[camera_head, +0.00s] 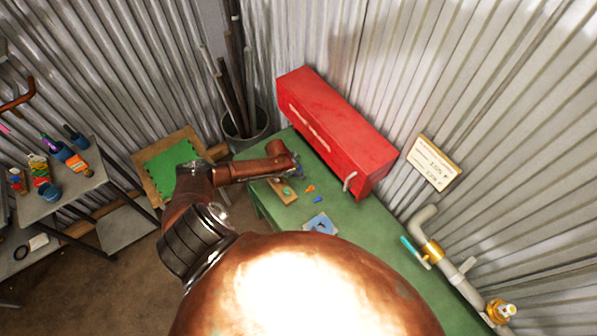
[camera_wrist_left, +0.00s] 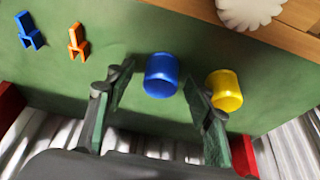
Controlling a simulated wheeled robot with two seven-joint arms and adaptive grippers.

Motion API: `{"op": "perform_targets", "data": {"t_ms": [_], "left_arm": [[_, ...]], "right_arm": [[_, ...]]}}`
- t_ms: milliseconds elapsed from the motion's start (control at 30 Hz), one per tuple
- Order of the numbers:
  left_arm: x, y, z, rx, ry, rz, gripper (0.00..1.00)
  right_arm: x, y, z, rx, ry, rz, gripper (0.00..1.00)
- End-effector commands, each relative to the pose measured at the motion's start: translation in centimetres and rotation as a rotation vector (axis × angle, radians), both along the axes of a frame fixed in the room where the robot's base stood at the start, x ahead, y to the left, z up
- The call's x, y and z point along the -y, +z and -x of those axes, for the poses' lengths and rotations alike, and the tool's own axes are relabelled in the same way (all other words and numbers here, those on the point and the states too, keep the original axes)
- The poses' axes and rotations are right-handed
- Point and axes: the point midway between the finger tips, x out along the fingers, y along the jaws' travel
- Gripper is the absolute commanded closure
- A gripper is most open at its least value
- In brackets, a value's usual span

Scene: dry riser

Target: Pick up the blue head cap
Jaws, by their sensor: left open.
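The blue head cap (camera_wrist_left: 161,75) is a short blue cylinder on the green table in the left wrist view. My left gripper (camera_wrist_left: 154,88) is open, with one dark finger on each side of the cap and no visible grip on it. How far the fingertips are above the table is hard to tell. In the head view my left gripper (camera_head: 291,168) is over the table by the red box, and I cannot make out the cap there. My right gripper is not in view.
A yellow cylinder (camera_wrist_left: 224,90) stands close beside the right finger. Small blue (camera_wrist_left: 29,31) and orange (camera_wrist_left: 77,42) pieces lie at left. A wooden edge with a white scalloped thing (camera_wrist_left: 250,10) is at top right. The red box (camera_head: 335,125) stands at the table's back.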

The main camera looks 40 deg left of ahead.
Motion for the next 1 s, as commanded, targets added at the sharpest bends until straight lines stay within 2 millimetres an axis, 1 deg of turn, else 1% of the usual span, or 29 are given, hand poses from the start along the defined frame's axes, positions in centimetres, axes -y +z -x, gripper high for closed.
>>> {"op": "perform_targets", "data": {"t_ms": [67, 467, 833, 1000], "left_arm": [[0.0, 0.0, 0.0, 0.0, 0.0, 0.0, 0.52], [0.0, 0.0, 0.0, -0.001, 0.001, 0.0, 0.8], [-0.1, 0.2, 0.0, 0.0, 0.0, -0.001, 0.81], [-0.1, 1.2, 0.0, 0.001, 0.001, 0.001, 0.81]], "right_arm": [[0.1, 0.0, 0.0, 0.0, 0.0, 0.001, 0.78], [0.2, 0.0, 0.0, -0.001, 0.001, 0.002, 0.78], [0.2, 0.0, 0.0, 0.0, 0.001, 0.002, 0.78], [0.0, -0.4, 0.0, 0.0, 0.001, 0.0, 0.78]]}}
